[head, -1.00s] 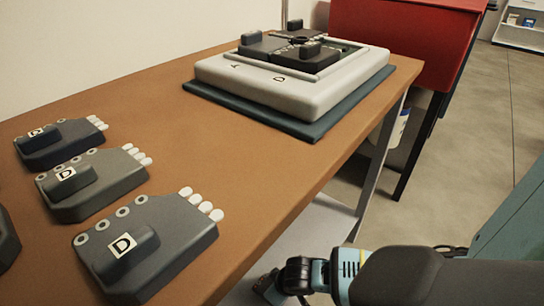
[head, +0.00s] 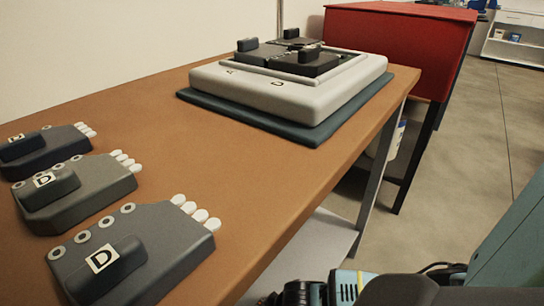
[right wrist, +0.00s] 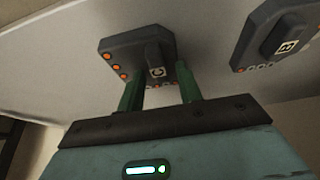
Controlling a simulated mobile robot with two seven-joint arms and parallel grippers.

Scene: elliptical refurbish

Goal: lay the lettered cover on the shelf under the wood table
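In the right wrist view, a dark lettered cover (right wrist: 120,57) with orange dots and a raised handle lies on or just above the pale shelf (right wrist: 60,75). Its letter is too small to read surely. My right gripper (right wrist: 160,82) has its two green fingers spread on either side of the handle, with gaps showing beside it. A second dark lettered cover (right wrist: 262,40) is on the shelf to the right. In the head view, the wood table (head: 250,190) stands above the shelf (head: 318,248), whose covers are hidden. My left gripper is out of view.
Several dark covers, such as one marked D (head: 165,240), lie on the tabletop. A pale frame (head: 300,100) with dark covers in it rests on a teal mat (head: 250,122) at the far end. A red cabinet (head: 395,45) stands beyond; grey floor is open at right.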

